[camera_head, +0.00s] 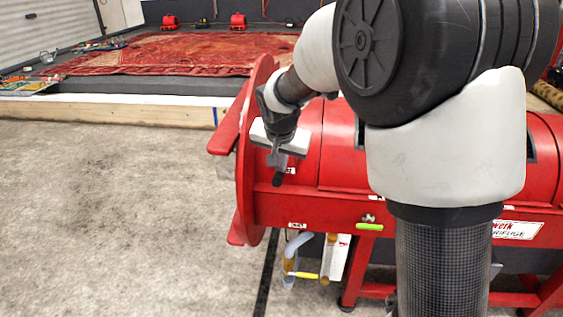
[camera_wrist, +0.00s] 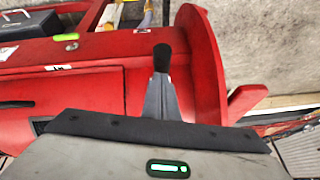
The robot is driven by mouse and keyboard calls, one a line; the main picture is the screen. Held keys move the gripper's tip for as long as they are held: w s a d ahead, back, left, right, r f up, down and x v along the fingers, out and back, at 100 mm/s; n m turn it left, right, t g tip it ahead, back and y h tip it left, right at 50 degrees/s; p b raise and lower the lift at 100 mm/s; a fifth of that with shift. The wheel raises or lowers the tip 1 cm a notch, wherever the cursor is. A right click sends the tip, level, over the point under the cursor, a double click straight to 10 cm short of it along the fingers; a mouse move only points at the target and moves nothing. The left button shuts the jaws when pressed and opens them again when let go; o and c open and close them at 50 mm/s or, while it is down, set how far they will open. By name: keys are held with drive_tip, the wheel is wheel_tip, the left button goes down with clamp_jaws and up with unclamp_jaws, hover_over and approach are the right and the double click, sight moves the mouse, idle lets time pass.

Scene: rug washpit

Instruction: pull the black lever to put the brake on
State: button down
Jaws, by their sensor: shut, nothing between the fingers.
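My gripper (camera_head: 277,180) is shut and empty, its dark fingertips pointing down in front of the left end of a red centrifuge (camera_head: 335,160). In the wrist view my gripper (camera_wrist: 162,58) shows as one closed grey finger pair with black tips, over the red body near the round end flange (camera_wrist: 207,60). I cannot make out a black lever in either view. A yellow-green handle (camera_head: 369,226) sits on the centrifuge's lower front. My arm hides much of the machine's middle and right in the head view.
A yellow-handled pipe fitting (camera_head: 303,275) hangs under the centrifuge. Red support legs (camera_head: 385,290) stand below. Bare concrete floor (camera_head: 120,220) is free at left. A red rug (camera_head: 170,55) lies behind a wooden edge (camera_head: 110,110).

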drive_tip(key=r+p, duration=0.1)
drive_tip(key=r, duration=0.1)
drive_tip(key=r+p, duration=0.1)
drive_tip(key=r, duration=0.1)
drive_tip(key=shift+s+d+r, duration=0.1)
drive_tip(key=shift+d, duration=0.1)
drive_tip(key=s+r+p, duration=0.1)
drive_tip(key=s+r, duration=0.3)
drive_tip(key=s, duration=0.3)
drive_tip(key=shift+s+a, duration=0.35)
drive_tip(key=shift+s, duration=0.05)
drive_tip(key=shift+r, duration=0.15)
drive_tip(key=s+d+r+n, duration=0.2)
drive_tip(key=s+d, duration=0.3)
drive_tip(key=s, duration=0.7)
drive_tip(key=s+d+r+n, duration=0.2)
drive_tip(key=s+d, duration=0.4)
drive_tip(key=s, duration=0.5)
wheel_tip(320, 180, up, 20)
drive_tip(key=p, duration=2)
drive_tip(key=shift+a+r, duration=0.2)
drive_tip(key=shift+d, duration=0.1)
